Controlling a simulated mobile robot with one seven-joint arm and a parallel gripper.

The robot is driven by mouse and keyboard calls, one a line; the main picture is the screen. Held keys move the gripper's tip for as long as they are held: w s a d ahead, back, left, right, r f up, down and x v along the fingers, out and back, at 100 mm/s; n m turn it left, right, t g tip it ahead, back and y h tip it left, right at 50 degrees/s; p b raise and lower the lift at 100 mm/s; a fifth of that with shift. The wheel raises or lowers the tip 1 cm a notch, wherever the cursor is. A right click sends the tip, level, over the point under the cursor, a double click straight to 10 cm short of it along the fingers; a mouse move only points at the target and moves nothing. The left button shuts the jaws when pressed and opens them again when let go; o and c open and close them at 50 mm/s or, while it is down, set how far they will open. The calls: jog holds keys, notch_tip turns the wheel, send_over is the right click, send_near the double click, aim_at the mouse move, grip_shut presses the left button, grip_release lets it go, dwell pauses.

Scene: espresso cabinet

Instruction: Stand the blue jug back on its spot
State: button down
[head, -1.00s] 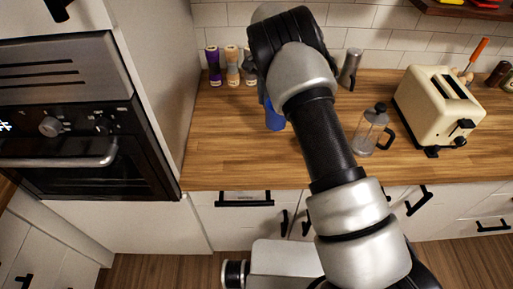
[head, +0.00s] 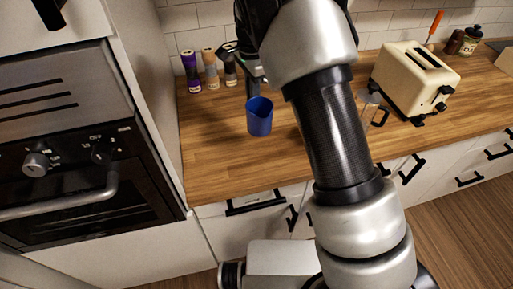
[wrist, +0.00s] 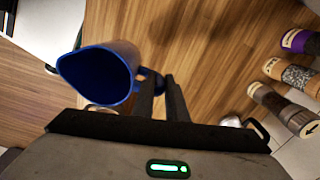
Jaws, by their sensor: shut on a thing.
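The blue jug (head: 259,118) shows in the head view over the left part of the wooden counter, upright or nearly so. In the wrist view the jug (wrist: 98,75) is at upper left, its open mouth facing the camera and its handle towards my fingers. My gripper (wrist: 162,88) is shut on the jug's handle. In the head view my gripper (head: 252,88) is just behind the jug, partly hidden by my arm. I cannot tell whether the jug's base touches the counter. No marked spot shows.
Several spice jars (head: 210,70) stand at the back left by the wall. A glass press (head: 368,108), partly behind my arm, and a cream toaster (head: 413,78) stand to the right. The tall oven cabinet (head: 75,150) borders the counter's left. Bare counter (head: 215,150) lies left of the jug.

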notch_tip(320, 180, down, 10)
jog(key=shift+r+p, duration=0.1)
jog(key=shift+p, duration=0.25)
jog(key=shift+f, duration=0.2)
jog(key=c, duration=1.8)
grip_release()
jog(key=shift+o, duration=0.2)
